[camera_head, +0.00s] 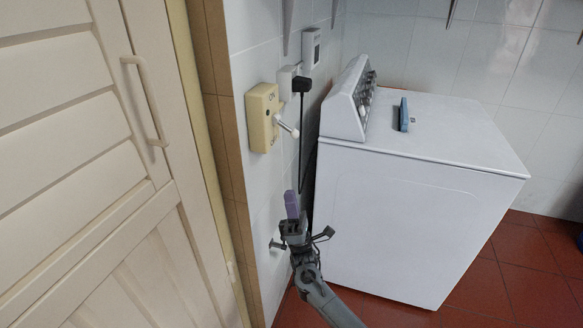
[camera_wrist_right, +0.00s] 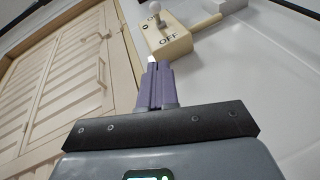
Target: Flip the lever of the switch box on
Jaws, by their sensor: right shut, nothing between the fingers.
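The switch box (camera_head: 262,118) is a cream box on the tiled wall, with "ON" at its top. Its lever (camera_head: 287,126) sticks out to the right and points downward, ending in a pale tip. In the right wrist view the switch box (camera_wrist_right: 167,38) shows "OFF" on its lower part, and its lever (camera_wrist_right: 189,7) has a round white knob. My right gripper (camera_head: 291,195) is below the switch box and apart from it. Its purple fingers (camera_wrist_right: 158,70) are shut together with nothing between them. My left gripper is not in view.
A white washing machine (camera_head: 400,210) stands right of the switch box, with a blue object (camera_head: 403,115) on top. A black plug (camera_head: 301,85) with a hanging cord is beside the box. A cream door (camera_head: 80,150) with a handle is at the left.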

